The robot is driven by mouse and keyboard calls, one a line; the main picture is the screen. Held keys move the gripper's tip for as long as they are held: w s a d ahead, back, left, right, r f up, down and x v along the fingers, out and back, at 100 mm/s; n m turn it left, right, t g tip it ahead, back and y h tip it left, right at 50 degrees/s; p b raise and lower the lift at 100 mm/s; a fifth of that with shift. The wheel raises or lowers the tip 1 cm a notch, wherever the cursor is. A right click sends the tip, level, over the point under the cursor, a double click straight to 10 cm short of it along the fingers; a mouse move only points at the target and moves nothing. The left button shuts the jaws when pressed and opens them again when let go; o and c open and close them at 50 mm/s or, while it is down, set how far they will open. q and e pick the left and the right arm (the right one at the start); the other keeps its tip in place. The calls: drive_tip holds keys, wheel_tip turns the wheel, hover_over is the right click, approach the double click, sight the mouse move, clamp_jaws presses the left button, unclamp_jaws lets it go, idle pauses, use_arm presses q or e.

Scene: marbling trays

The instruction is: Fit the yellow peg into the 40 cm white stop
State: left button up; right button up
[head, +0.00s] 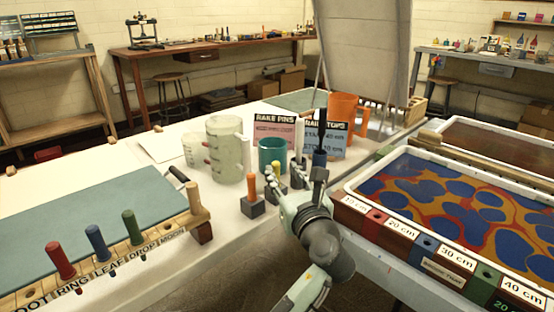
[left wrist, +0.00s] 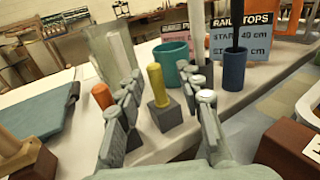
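The yellow peg (left wrist: 156,84) stands upright in a dark grey block (left wrist: 165,117) on the white table. In the head view only its top (head: 276,166) shows between the fingers. My left gripper (head: 284,178) is open, its fingers on either side of the peg's line; in the left wrist view the fingers (left wrist: 160,80) are apart, with a gap to the peg on both sides. The rail at the right carries a "40 cm" label (head: 523,291) by its right end, beside a green section (head: 484,284). No white stop shows in the frame. My right gripper is not in view.
An orange peg (head: 252,186) stands in its block left of my gripper. A teal cup (head: 272,153), a blue cup (head: 319,160) with a dark stick, a clear jug (head: 226,150) and sign cards (head: 322,138) crowd behind. A marbling tray (head: 372,172) lies right.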

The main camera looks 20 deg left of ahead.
use_arm(q)
drive_tip(key=x, duration=0.7)
drive_tip(key=shift+a+f, duration=0.3)
drive_tip(key=shift+a, duration=0.2)
drive_tip(key=shift+c, duration=0.4)
clamp_jaws()
